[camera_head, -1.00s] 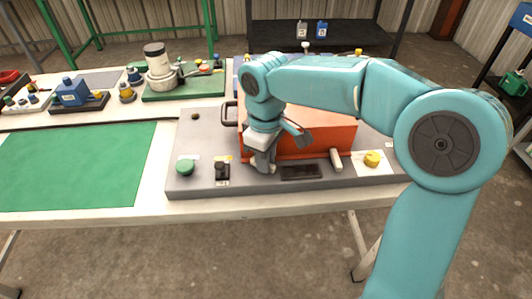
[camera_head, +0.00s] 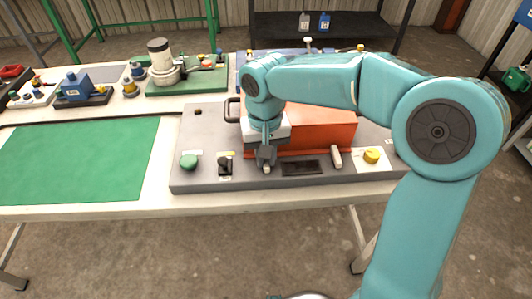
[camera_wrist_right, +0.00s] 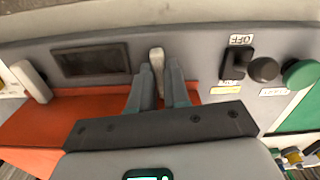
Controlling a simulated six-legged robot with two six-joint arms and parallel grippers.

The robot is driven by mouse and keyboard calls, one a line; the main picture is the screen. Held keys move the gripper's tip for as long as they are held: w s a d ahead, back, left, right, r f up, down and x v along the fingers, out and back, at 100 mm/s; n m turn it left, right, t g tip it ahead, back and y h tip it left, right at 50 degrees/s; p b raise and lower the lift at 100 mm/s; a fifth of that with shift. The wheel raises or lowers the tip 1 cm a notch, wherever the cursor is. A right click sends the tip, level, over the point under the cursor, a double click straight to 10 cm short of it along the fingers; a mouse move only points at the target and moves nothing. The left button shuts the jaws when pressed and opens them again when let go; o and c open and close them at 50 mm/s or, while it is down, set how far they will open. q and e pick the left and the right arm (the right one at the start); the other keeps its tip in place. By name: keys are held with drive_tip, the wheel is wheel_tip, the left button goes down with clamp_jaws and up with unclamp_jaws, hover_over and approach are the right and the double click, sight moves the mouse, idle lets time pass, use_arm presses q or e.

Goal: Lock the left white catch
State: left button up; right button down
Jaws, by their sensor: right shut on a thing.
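The left white catch (camera_wrist_right: 157,58) is a short, pale lever at the front of the orange-red box (camera_head: 318,128). In the wrist view it stands between the two fingers of my right gripper (camera_wrist_right: 158,88), which is shut on it. In the head view my right gripper (camera_head: 266,156) points down at the box's front left, and only the tip of the left catch (camera_head: 267,169) shows below it. The right white catch (camera_head: 336,157) leans at the box's front right, and also shows in the wrist view (camera_wrist_right: 32,82). My left gripper is not in view.
On the grey base plate (camera_head: 210,135) are a green button (camera_head: 188,162), a black switch (camera_head: 225,165), a dark recessed panel (camera_head: 301,168) and a yellow knob (camera_head: 372,156). A green mat (camera_head: 80,160) lies at left. A pump-like device (camera_head: 165,65) stands behind.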

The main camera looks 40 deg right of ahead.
drive_tip(key=shift+r+m, duration=0.1)
drive_tip(key=shift+m, duration=0.5)
drive_tip(key=shift+w, duration=0.1)
drive_tip(key=c, duration=1.4)
unclamp_jaws()
wheel_tip(320, 180, up, 16)
drive_tip(key=p, duration=0.3)
drive_tip(key=shift+r+p, duration=0.2)
drive_tip(key=shift+p, duration=0.15)
